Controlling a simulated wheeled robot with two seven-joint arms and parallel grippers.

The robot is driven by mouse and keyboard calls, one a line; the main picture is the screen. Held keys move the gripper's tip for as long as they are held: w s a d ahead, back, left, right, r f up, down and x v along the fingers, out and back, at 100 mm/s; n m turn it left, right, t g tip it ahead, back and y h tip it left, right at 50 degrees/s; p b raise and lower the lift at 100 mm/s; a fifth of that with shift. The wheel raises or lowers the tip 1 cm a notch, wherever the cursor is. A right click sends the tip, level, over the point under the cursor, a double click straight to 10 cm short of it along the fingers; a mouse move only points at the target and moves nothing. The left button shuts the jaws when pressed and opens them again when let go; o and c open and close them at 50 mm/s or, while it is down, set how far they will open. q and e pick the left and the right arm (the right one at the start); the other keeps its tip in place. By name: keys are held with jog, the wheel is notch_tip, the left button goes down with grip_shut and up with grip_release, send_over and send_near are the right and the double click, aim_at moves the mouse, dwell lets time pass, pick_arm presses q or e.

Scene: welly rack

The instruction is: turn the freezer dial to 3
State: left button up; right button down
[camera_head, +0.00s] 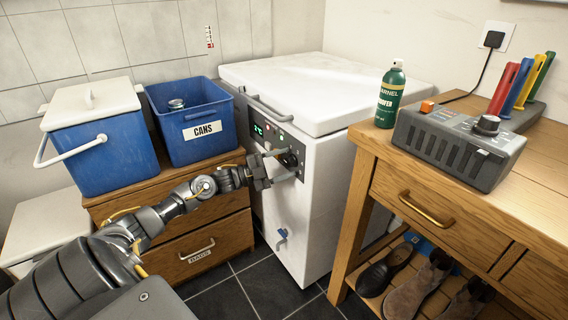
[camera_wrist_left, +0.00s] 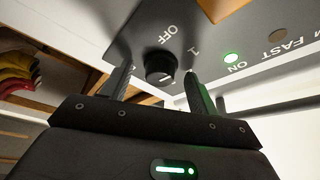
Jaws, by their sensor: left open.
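The white chest freezer (camera_head: 315,185) stands in the middle, with a dark control panel on its front. The black freezer dial (camera_head: 289,158) is on this panel, and it also shows in the left wrist view (camera_wrist_left: 160,66), with OFF and 1 printed near it. My left gripper (camera_head: 283,165) is open at the panel. In the left wrist view its two fingers (camera_wrist_left: 158,76) stand on either side of the dial, with visible gaps. I cannot tell which mark the dial points to. My right gripper is not in view.
A wooden bench (camera_head: 460,190) with a grey device (camera_head: 455,145) and a green spray can (camera_head: 390,97) stands right. A blue CANS bin (camera_head: 190,150) and lidded blue cooler (camera_head: 95,155) sit on drawers left.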

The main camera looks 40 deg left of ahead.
pick_arm(q)
jog(key=p+v, duration=0.1)
jog(key=v, duration=0.9)
jog(key=shift+a, duration=0.25)
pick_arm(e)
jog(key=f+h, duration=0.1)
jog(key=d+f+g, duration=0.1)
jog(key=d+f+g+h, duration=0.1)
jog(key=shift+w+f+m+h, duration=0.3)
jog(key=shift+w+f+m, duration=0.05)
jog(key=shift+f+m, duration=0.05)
